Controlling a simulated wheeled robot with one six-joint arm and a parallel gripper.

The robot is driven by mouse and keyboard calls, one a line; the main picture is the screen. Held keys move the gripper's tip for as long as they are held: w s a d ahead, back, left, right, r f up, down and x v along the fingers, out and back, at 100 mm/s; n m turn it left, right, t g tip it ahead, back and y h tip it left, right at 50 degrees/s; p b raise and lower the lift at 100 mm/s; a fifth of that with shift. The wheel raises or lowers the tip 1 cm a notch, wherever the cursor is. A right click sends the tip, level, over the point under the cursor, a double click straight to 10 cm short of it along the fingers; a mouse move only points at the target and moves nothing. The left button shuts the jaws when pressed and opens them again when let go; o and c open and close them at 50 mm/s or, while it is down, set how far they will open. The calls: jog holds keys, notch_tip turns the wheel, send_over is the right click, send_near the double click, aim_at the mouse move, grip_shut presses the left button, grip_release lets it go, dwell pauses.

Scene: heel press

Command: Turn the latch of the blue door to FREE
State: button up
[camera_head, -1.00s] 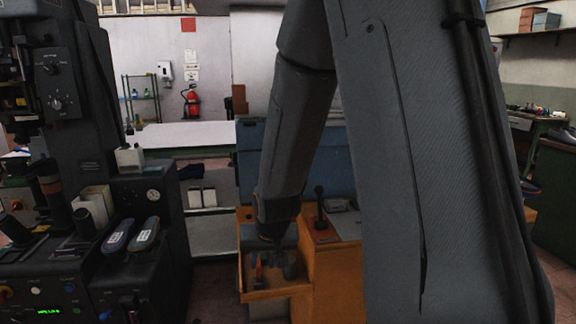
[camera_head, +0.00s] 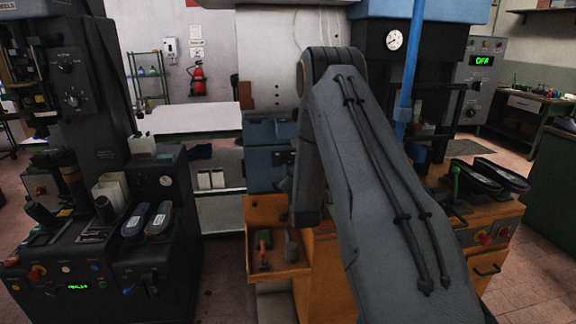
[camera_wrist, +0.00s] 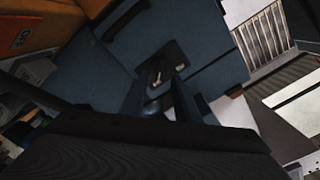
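The blue door (camera_wrist: 112,62) fills much of the wrist view, with a dark latch plate (camera_wrist: 168,66) set in it. A small pale latch piece (camera_wrist: 157,77) shows on the plate, but its setting cannot be read. In the head view the blue cabinet front (camera_head: 266,168) stands behind my arm, and its latch is hidden or too small to make out. My gripper (camera_wrist: 158,94) is open, its two dark fingers apart just in front of the latch plate. I cannot tell whether they touch it.
An orange open tray (camera_head: 293,271) with tools sits below the blue cabinet. An orange panel with a label (camera_wrist: 22,38) shows at the wrist view's upper left. A black machine (camera_head: 160,185) stands left, and a press with a gauge (camera_head: 394,40) stands right. Some floor is clear between.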

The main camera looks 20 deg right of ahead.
aim_at(286, 162)
jog(key=shift+p+x, duration=0.9)
jog(key=shift+x, duration=2)
grip_shut()
